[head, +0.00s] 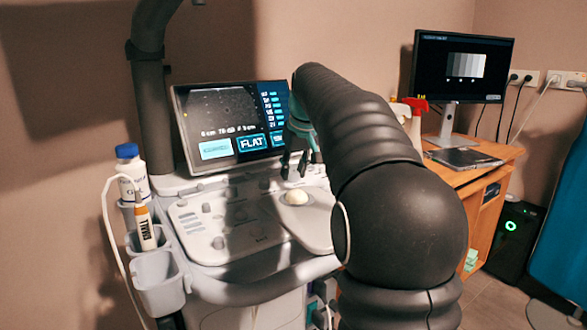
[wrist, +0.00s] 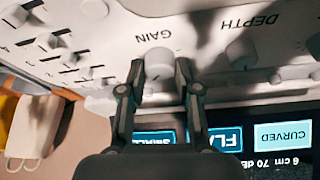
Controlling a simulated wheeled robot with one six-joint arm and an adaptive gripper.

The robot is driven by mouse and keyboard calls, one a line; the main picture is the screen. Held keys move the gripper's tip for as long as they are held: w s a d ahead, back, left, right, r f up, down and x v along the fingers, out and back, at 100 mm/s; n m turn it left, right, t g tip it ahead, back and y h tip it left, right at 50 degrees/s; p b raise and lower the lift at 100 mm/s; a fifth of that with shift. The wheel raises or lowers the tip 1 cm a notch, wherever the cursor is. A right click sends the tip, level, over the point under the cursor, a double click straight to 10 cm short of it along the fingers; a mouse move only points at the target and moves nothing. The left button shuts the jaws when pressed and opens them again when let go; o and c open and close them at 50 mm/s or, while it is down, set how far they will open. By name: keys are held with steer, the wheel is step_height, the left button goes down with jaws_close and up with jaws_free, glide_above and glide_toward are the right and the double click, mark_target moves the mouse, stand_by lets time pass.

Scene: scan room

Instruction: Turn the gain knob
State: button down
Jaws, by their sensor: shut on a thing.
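The gain knob (wrist: 158,62) is a pale round knob on the light console panel, beside the upside-down word GAIN in the wrist view. My gripper (wrist: 159,76) has one dark finger on each side of the knob and is shut on it. In the head view my gripper (head: 295,166) is at the console's upper right, below the screen, and the knob cannot be made out there. The ultrasound console (head: 235,243) stands in front of me. Its screen (head: 215,112) shows a dark scan, "6 cm 70 dB" and a FLAT button.
The depth knob (wrist: 241,58) is beside the gain knob, in shadow. A pale trackball (head: 296,197) sits nearer on the console. A wooden desk (head: 478,185) with a monitor (head: 462,68) is at right.

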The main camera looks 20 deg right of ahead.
stand_by(0.3)
steer(key=c, duration=0.8)
jaws_free()
steer(key=v, duration=1.2)
steer(key=shift+a, duration=0.15)
